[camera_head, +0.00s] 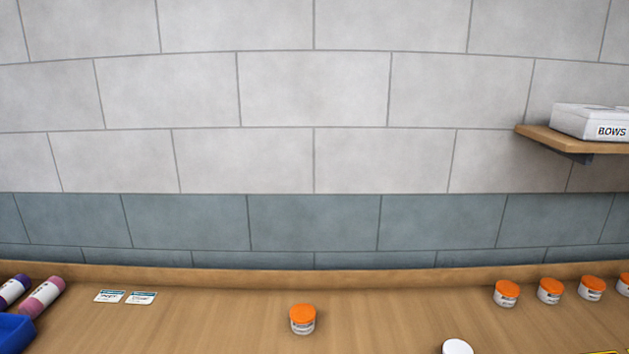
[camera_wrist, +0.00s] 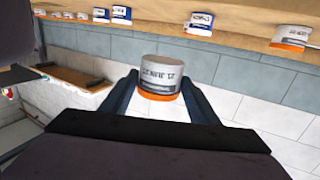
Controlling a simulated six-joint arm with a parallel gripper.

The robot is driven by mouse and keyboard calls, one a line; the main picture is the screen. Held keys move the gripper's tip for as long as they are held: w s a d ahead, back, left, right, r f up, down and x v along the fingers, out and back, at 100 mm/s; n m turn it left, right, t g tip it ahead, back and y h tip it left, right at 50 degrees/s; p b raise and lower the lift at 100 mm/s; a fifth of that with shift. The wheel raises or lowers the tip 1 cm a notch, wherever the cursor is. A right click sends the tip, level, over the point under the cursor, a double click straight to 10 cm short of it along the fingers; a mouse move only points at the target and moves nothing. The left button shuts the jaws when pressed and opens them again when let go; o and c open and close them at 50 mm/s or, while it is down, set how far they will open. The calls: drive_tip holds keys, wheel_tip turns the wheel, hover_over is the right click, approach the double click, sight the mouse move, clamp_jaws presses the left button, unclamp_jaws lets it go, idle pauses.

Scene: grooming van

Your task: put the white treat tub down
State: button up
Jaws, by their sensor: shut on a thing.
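My gripper (camera_wrist: 160,95) is shut on a white tub (camera_wrist: 160,76) with an orange lid. The wrist view is upside down, so the lid is lower in the picture and the pale base points toward the counter. The dark fingers lie on either side of the tub. In the picture the tub shows against the tiled wall, apart from the counter edge. The label is too small to read surely. My gripper does not show in the head view. A round white thing (camera_head: 457,347) is cut off by the bottom edge there; I cannot tell what it is.
An orange-lidded tub (camera_head: 302,320) stands alone mid-counter. Several more (camera_head: 506,294) line the right back. A wall shelf (camera_head: 570,142) holds a BOWS box (camera_head: 590,122). Bare counter (camera_head: 400,305) lies between the tubs.

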drive_tip(key=shift+f, duration=0.1)
wheel_tip(320, 180, down, 10)
drive_tip(key=b, duration=1)
drive_tip(key=shift+f+b, duration=0.2)
drive_tip(key=shift+b, duration=0.1)
drive_tip(key=b+x, duration=0.1)
drive_tip(key=x, duration=0.8)
drive_tip(key=r+b+x, duration=0.1)
drive_tip(key=b+x, duration=0.1)
drive_tip(key=x, duration=0.7)
drive_tip(key=b+x, duration=0.1)
drive_tip(key=x, duration=0.8)
drive_tip(key=shift+w+r, duration=0.2)
drive_tip(key=shift+w, duration=0.1)
drive_tip(key=shift+b+x, duration=0.5)
drive_tip(key=shift+x, duration=1.45)
drive_tip(key=shift+w+d+r, duration=0.1)
drive_tip(key=shift+w+r, duration=0.15)
drive_tip(key=shift+r, duration=0.05)
drive_tip(key=shift+f, duration=0.2)
